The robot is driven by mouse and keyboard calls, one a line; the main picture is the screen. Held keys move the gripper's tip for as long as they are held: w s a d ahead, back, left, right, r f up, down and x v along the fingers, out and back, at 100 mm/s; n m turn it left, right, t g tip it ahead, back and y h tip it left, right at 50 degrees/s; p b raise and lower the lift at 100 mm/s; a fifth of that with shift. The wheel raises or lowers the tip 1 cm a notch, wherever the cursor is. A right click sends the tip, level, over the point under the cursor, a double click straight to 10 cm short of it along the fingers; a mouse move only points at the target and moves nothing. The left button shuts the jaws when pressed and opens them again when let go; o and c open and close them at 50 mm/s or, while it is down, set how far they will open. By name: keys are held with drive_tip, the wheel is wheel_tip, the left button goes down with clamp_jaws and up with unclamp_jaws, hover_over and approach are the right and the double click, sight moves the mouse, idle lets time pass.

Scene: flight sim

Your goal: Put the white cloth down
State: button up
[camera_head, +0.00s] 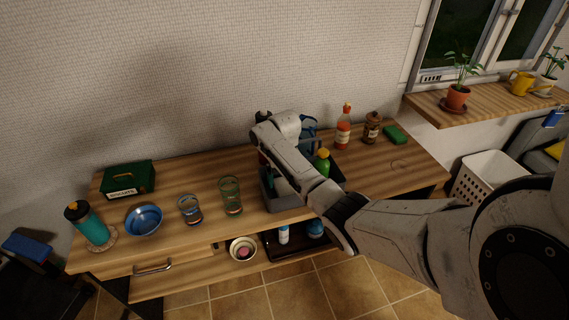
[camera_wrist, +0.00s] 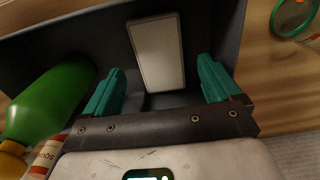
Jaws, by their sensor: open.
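In the wrist view a pale, flat rectangular piece (camera_wrist: 157,52) lies inside a dark grey bin (camera_wrist: 85,35); it may be the white cloth, but I cannot tell for sure. My gripper (camera_wrist: 160,88) is over the bin with its two teal fingers spread apart. The near end of the pale piece lies between the fingers, with gaps on both sides. In the head view the grey bin (camera_head: 283,203) stands on the wooden table, and my arm hides the gripper and much of the bin's inside.
A green bottle (camera_wrist: 48,105) and a small labelled container (camera_wrist: 48,155) are beside the left finger. Left of the bin stand two glasses (camera_head: 231,196), a blue bowl (camera_head: 144,220) and a teal tumbler (camera_head: 90,226). A sauce bottle (camera_head: 343,130) stands behind right. The table's right part is fairly clear.

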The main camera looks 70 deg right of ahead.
sight(285, 188)
wheel_tip(285, 188, up, 9)
drive_tip(key=shift+f, duration=0.2)
drive_tip(key=shift+f, duration=0.1)
idle(0.6)
